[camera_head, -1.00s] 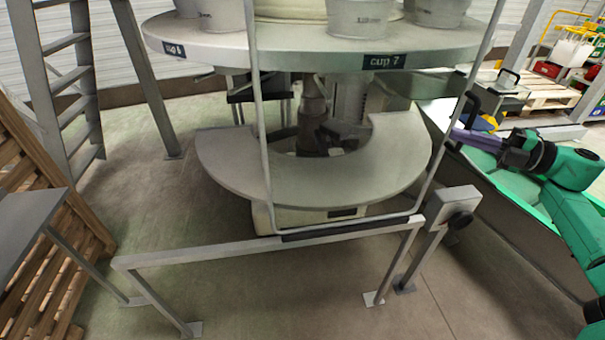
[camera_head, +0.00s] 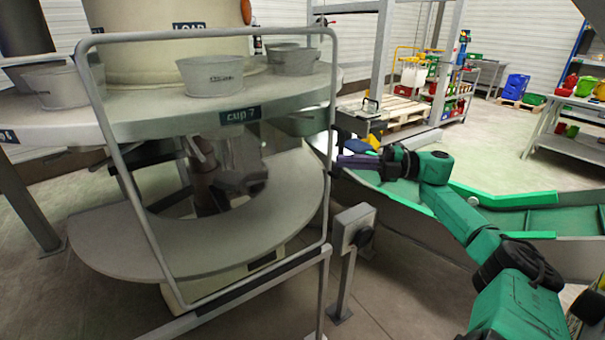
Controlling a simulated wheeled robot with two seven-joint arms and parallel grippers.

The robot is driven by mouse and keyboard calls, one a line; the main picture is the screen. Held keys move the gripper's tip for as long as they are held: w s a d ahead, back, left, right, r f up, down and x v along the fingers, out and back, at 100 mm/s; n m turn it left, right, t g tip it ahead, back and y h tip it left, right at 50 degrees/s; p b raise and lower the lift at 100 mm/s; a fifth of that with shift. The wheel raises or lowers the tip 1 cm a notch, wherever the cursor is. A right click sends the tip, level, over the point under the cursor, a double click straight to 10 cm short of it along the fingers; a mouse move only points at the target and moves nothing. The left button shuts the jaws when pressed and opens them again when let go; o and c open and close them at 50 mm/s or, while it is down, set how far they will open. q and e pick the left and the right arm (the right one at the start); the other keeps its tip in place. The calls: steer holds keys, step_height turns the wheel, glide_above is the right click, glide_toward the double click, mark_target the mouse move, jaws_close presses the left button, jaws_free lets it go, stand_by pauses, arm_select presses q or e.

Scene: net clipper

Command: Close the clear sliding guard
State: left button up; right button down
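The clear sliding guard is a see-through panel in a grey tube frame (camera_head: 146,220), upright in front of the round machine. My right arm comes in from the right, and my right gripper (camera_head: 350,161), with purplish fingers, is at the guard's right upright, close to the handle. Whether it touches or grips anything is too small to tell. My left gripper is out of view.
Behind the guard, a round table (camera_head: 180,117) bears several grey cups above a curved grey shelf (camera_head: 285,195). A post with a grey box (camera_head: 354,226) stands right of the guard. A green-lined chute (camera_head: 500,200) lies under my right arm. Open floor shows beyond.

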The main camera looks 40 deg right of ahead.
steer(key=shift+d+r, duration=0.1)
steer(key=shift+d, duration=0.05)
steer(key=b+v, duration=0.4)
steer(key=v, duration=0.8)
